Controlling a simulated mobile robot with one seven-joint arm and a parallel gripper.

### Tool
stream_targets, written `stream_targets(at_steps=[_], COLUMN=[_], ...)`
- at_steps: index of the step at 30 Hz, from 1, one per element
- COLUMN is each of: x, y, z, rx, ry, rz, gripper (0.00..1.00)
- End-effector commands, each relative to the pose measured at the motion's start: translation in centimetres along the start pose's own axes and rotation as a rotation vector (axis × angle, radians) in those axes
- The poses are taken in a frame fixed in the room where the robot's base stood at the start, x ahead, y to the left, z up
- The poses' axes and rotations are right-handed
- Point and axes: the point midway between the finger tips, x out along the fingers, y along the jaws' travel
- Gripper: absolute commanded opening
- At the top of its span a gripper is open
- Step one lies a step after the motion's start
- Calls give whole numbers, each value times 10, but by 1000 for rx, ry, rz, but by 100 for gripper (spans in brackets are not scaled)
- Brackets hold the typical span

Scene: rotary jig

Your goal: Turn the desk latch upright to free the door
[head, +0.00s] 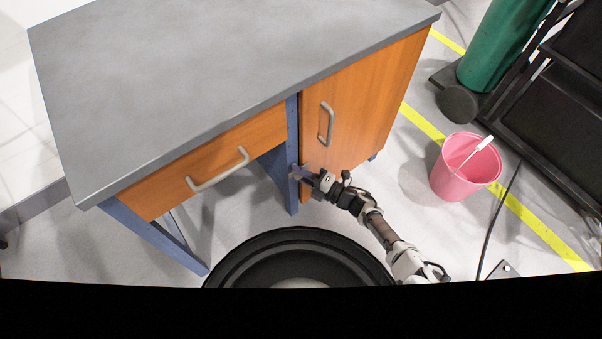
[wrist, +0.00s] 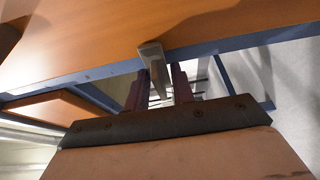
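The desk door (head: 358,105) is an orange wood panel with a grey handle (head: 326,123), and it looks closed. The latch (wrist: 152,57) is a small grey metal bar at the blue frame post (wrist: 105,72), lying across the edge of the orange panel in the wrist view. My gripper (head: 304,174) is at the post beside the door's lower left edge in the head view and mostly hides the latch there. In the wrist view, the two dark fingers of my gripper (wrist: 159,82) stand apart on either side of the latch. Whether they press on it is unclear.
The drawer (head: 220,160) with its handle is left of the post, under the grey desktop (head: 220,65). A pink bucket (head: 455,180) stands on the floor to the right, near a green cylinder (head: 500,45) and a black rack (head: 560,120). A dark cable (head: 497,225) lies near the bucket.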

Motion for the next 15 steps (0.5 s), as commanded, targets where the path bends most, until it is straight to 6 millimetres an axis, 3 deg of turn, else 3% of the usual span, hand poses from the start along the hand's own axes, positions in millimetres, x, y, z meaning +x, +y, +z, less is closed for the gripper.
stream_targets(at_steps=[1,5,15], x=[0,0,0], y=[0,0,-1], z=[0,0,0], rx=[0,0,-40], ry=[0,0,1], rz=[0,0,-15], gripper=[17,0,0])
